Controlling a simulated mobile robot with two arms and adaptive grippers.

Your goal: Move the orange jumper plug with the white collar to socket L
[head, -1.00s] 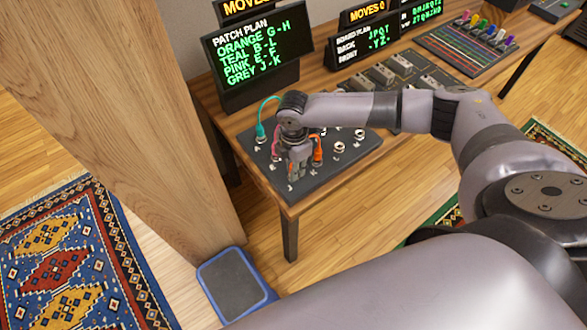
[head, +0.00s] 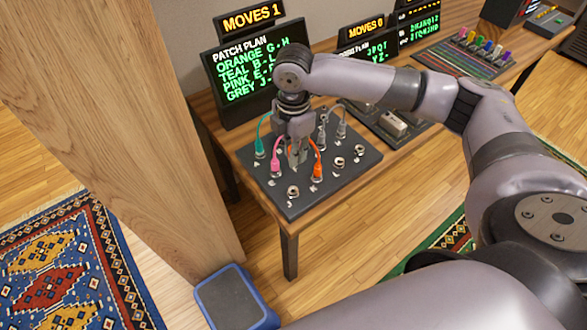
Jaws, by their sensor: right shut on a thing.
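My right gripper (head: 294,162) is over the patch board (head: 330,186), its fingers pointing down and shut on an end of the orange jumper, just above the board. The orange cable arcs from the fingers to an orange plug (head: 317,172), which stands upright in a socket just right of the gripper. The fingers largely hide the held end, and I cannot make out its white collar. An empty socket (head: 292,192) shows near the front left edge. More empty sockets (head: 337,163) lie to the right. Socket letters are too small to read, so I cannot tell which is L. My left gripper is not in view.
A teal plug (head: 260,147) and a pink plug (head: 276,168) stand close left of the gripper. A grey jumper (head: 341,121) is behind it. A patch-plan screen (head: 246,75) stands behind the board, under a MOVES 1 sign (head: 249,19). The board's right front is clear.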

